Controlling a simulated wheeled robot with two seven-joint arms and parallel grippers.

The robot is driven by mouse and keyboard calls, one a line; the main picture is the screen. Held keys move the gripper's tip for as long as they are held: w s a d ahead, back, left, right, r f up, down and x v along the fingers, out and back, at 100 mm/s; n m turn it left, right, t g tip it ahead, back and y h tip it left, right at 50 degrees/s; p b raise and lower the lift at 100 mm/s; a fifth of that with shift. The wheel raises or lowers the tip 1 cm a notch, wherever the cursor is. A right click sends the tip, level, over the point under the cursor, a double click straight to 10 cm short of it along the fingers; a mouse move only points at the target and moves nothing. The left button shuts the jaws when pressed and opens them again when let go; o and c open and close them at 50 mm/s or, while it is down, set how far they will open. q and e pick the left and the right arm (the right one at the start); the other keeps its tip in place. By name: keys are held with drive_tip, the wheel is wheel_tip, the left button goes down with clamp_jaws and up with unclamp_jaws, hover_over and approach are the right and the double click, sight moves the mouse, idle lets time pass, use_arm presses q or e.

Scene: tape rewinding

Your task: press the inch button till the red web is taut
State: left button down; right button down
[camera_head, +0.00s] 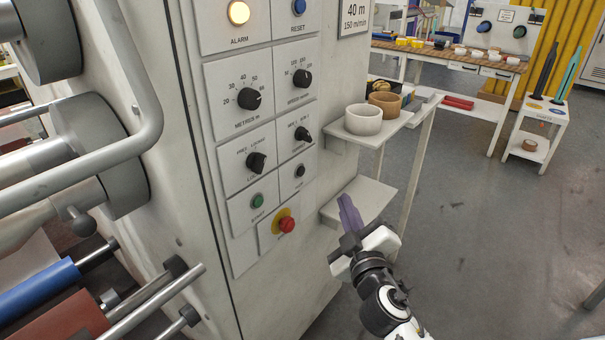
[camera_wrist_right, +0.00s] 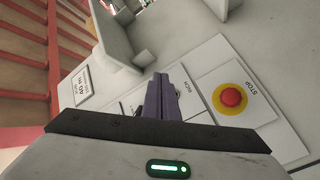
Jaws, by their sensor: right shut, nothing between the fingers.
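The inch button (camera_head: 299,171) is a small dark button on the machine's control panel, right of the green start button (camera_head: 257,200). In the right wrist view the inch label shows beside my fingers, but the button itself is hidden. My right gripper (camera_head: 346,205) is shut and empty, with purple fingers pointing up, right of the panel in the head view. The fingers (camera_wrist_right: 161,92) also show in the right wrist view; I cannot tell whether they touch anything. The red web (camera_head: 68,318) shows at the lower left; its tautness is unclear. My left gripper is not in view.
The red stop button (camera_head: 287,225) sits on a yellow disc below the inch button and shows close to my fingers in the wrist view (camera_wrist_right: 231,97). Side shelves (camera_head: 360,198) lie beside my right gripper, the upper holding two rolls (camera_head: 363,119).

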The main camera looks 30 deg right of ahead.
sight(301, 172)
drive_tip(key=shift+w+d+r+t+h, duration=0.1)
drive_tip(key=shift+d+r+t+h, duration=0.1)
drive_tip(key=shift+r, duration=0.35)
drive_tip(key=shift+w+d+r+t+h, duration=0.1)
drive_tip(key=shift+d+r, duration=0.1)
drive_tip(key=shift+r, duration=0.3)
drive_tip(key=w+a, duration=0.3)
drive_tip(key=w, duration=0.5)
drive_tip(key=shift+a+b, duration=0.2)
drive_tip(key=shift+b, duration=0.2)
idle(1.2)
drive_tip(key=shift+w+a, duration=0.15)
drive_tip(key=shift+w, duration=0.25)
